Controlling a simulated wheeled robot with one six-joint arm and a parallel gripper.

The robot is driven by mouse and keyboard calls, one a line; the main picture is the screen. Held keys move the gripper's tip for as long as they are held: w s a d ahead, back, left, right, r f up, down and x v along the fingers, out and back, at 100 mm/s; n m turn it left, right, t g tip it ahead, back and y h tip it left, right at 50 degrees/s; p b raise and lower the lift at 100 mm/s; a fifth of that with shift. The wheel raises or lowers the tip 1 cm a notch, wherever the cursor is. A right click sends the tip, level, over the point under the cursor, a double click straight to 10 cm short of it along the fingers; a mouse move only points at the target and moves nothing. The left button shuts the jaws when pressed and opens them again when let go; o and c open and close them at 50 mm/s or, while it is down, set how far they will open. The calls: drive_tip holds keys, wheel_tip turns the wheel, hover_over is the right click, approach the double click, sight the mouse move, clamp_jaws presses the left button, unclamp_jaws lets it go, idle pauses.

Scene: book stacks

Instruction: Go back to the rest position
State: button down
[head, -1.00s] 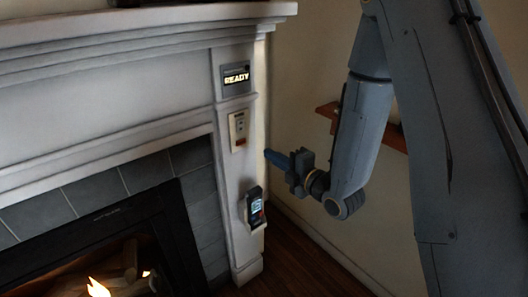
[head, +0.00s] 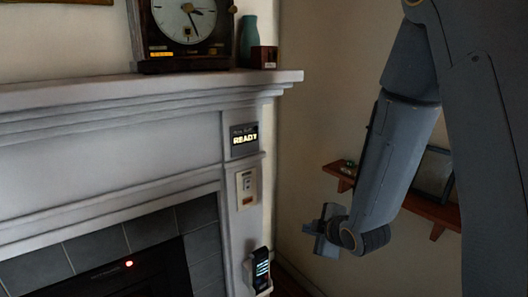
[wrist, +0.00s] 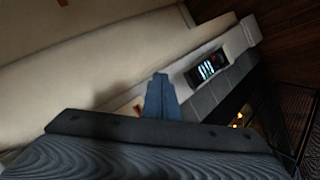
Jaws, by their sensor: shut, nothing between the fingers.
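My gripper (head: 325,232) hangs at the end of my folded arm, right of the fireplace and in front of the bare wall. It is shut and empty. In the wrist view its closed fingers (wrist: 161,97) point up the picture with nothing between them. Nothing touches it in the views.
A white fireplace surround (head: 100,125) fills the left, with a READY panel (head: 245,140), a switch plate (head: 246,188) and a docked handheld device (head: 262,270). A clock (head: 188,25) stands on the mantel. A wooden wall shelf (head: 435,212) is close behind my arm.

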drive_tip(key=s+d+r+m+g+h, duration=0.1)
drive_tip(key=s+d+m+g, duration=0.2)
drive_tip(key=s+m, duration=0.5)
drive_tip(key=s+d+r+m+g+h, duration=0.1)
drive_tip(key=s+m+g, duration=0.5)
drive_tip(key=s, duration=0.7)
drive_tip(key=shift+d+r+m+h, duration=0.4)
drive_tip(key=shift+d+m+h, duration=0.4)
drive_tip(key=shift+d+m, duration=0.15)
drive_tip(key=shift+s+a, duration=0.1)
